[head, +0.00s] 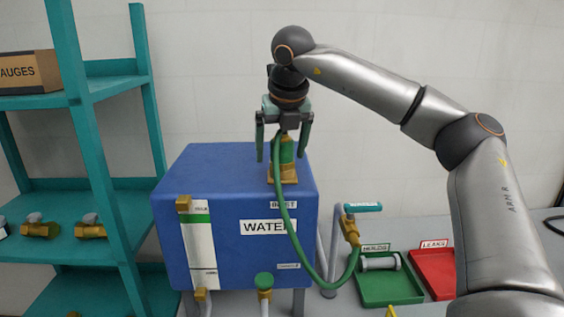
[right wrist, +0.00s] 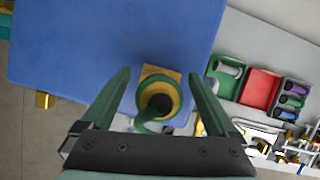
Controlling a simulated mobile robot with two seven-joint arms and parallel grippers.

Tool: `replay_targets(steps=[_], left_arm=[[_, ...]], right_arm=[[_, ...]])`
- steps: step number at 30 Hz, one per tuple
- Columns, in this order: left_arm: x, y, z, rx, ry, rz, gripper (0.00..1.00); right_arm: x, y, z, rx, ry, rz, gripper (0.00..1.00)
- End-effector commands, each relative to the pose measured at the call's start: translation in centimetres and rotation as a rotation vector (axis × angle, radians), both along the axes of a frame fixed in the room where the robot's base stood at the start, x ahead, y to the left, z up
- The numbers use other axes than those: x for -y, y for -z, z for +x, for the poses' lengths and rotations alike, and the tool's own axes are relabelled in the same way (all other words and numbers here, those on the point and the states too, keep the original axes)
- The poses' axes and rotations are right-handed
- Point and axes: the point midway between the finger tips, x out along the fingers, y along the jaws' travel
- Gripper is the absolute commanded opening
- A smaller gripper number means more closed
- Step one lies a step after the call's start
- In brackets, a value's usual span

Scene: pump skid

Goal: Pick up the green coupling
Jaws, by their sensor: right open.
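The green coupling (head: 285,152) stands upright on a brass fitting (head: 283,174) on top of the blue water tank (head: 230,165). A green hose (head: 290,225) is attached near it and hangs down the tank's front. My right gripper (head: 282,153) is open and points down over the coupling, one finger on each side, with gaps visible. In the right wrist view, the coupling (right wrist: 146,91) shows as a green ring with a dark centre, between the two spread fingers (right wrist: 158,76). My left gripper is not in view.
A teal shelf (head: 85,100) with brass valves stands at the left. A teal-handled valve (head: 350,230) is right of the tank. A green tray (head: 390,288) with a grey part and a red tray (head: 433,272) lie on the bench at the right.

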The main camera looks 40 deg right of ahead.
Motion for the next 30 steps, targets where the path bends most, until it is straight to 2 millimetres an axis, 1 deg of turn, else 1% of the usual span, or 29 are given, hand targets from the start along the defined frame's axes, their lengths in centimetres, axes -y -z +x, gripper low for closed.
replay_targets(steps=[5,8,30], left_arm=[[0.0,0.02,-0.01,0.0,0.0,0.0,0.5],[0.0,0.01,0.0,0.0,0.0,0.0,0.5],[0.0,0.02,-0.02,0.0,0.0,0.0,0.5]], right_arm=[[0.02,0.04,0.01,0.001,0.0,0.0,0.94],[0.01,0.01,0.01,0.001,0.0,0.0,0.84],[0.01,-0.05,0.01,0.001,0.0,0.0,0.0]])
